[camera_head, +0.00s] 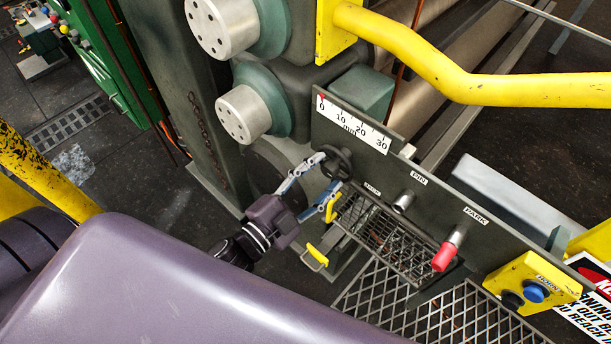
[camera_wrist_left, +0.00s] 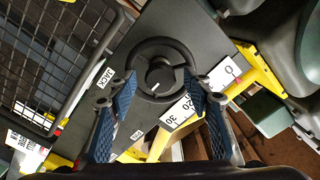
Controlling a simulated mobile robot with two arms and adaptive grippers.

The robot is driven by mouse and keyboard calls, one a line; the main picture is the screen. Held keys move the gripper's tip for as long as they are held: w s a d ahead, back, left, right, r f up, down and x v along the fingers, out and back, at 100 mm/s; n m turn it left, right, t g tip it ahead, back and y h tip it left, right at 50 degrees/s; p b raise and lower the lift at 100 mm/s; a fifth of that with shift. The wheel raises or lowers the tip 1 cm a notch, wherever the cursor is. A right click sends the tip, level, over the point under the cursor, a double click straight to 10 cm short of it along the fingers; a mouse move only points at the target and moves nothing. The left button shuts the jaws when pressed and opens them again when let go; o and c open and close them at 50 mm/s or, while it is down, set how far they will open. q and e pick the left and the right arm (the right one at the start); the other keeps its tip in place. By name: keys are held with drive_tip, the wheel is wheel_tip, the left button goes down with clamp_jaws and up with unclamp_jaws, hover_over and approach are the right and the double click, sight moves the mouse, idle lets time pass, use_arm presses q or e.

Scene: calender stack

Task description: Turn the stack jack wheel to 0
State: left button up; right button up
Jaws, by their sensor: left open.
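The black jack wheel (camera_head: 342,160) is mounted on the dark panel below a white mm scale (camera_head: 351,126) marked 0 to 30. A small red pointer (camera_head: 321,98) shows at the 0 end of the scale. My left gripper (camera_head: 328,173) is open, with its blue-padded fingertips at the near side of the wheel. In the left wrist view the wheel (camera_wrist_left: 160,43) lies straight ahead, its lower rim between the spread fingertips (camera_wrist_left: 161,90). I cannot tell whether the pads touch the rim. My right gripper is not in view.
Right of the wheel, the panel carries a metal PIN knob (camera_head: 404,201) and a red PARK handle (camera_head: 446,256). A yellow button box (camera_head: 531,282) stands at the lower right. A yellow rail (camera_head: 480,86) crosses above. A mesh grate (camera_head: 385,238) lies below the panel.

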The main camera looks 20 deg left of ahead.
use_arm(q)
drive_tip(key=v, duration=1.1)
drive_tip(key=shift+s, duration=0.25)
drive_tip(key=shift+a, duration=0.1)
drive_tip(key=s+a+f+n+g+y+b, duration=0.1)
drive_tip(key=f+n+g+y, duration=0.1)
drive_tip(key=f, duration=1)
drive_tip(key=s+a+f+n+g+y+b, duration=0.1)
drive_tip(key=s+a+f+n+g, duration=0.1)
drive_tip(key=f, duration=0.9)
drive_tip(key=s+a+f+n+g+y+b, duration=0.1)
drive_tip(key=f+n+g+y, duration=0.15)
drive_tip(key=f, duration=0.95)
drive_tip(key=s+a+f+n+g+b, duration=0.2)
drive_tip(key=s+f+g, duration=0.7)
drive_tip(key=s+f, duration=1.3)
wheel_tip(320, 180, down, 3)
drive_tip(key=shift+f+n+y+b, duration=0.1)
drive_tip(key=shift+n+y+b, duration=0.35)
drive_tip(key=shift+n, duration=0.7)
drive_tip(key=shift+s+a+g, duration=0.1)
drive_tip(key=shift+g, duration=0.15)
